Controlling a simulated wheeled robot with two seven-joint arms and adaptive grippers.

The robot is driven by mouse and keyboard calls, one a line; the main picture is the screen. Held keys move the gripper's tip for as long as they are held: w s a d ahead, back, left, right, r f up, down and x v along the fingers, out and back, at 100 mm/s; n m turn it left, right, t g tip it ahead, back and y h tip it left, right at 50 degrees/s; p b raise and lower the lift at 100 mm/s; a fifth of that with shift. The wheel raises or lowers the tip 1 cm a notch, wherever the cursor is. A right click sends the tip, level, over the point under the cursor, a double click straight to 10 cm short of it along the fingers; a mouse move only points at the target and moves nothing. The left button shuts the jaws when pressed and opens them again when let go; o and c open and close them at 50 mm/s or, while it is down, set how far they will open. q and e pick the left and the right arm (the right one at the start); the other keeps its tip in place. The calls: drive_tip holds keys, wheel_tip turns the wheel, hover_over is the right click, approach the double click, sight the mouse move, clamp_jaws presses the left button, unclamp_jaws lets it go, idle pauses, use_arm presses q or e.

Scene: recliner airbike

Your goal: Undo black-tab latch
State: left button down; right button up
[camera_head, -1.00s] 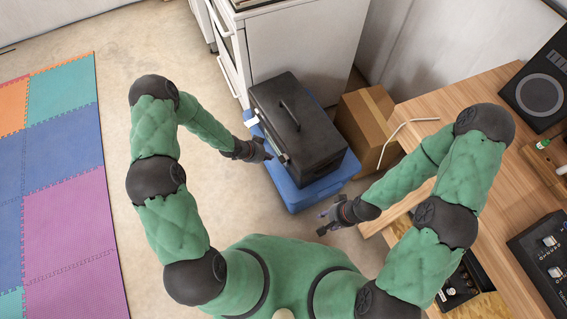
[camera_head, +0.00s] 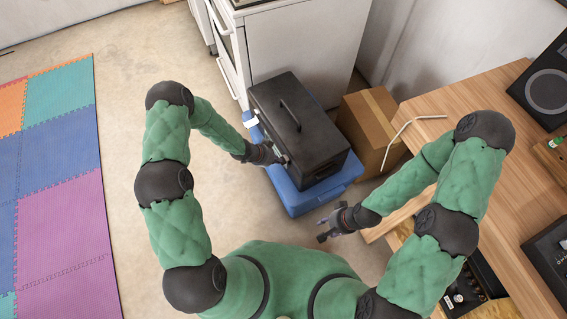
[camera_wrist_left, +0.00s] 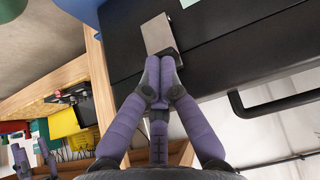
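A black case (camera_head: 310,130) with a top handle (camera_head: 290,114) lies on a blue box. In the left wrist view, its dark side (camera_wrist_left: 120,38) carries a pale metal latch plate (camera_wrist_left: 159,33) with a black tab (camera_wrist_left: 168,54) at its end. My left gripper (camera_head: 279,157) is at the case's left side. Its purple fingers (camera_wrist_left: 161,76) converge at the black tab, their tips close together; I cannot tell whether they pinch it. A second, white-looking latch (camera_head: 250,121) shows farther back. My right gripper (camera_head: 325,227) is empty, fingers apart, in front of the blue box.
The blue box (camera_head: 318,196) stands on the floor beside a white cabinet (camera_head: 305,50). A cardboard box (camera_head: 372,125) is to its right. The wooden bench (camera_head: 450,105) borders the right.

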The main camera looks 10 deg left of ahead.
use_arm(q)
drive_tip(key=shift+f, duration=0.25)
use_arm(e)
drive_tip(key=shift+f, duration=0.15)
use_arm(q)
drive_tip(key=p+v, duration=0.4)
drive_tip(key=v, duration=0.2)
drive_tip(key=shift+d, duration=0.1)
use_arm(e)
wheel_tip(320, 180, up, 4)
drive_tip(key=shift+r, duration=0.25)
use_arm(q)
drive_tip(key=shift+d, duration=0.1)
use_arm(e)
drive_tip(key=shift+a, duration=0.1)
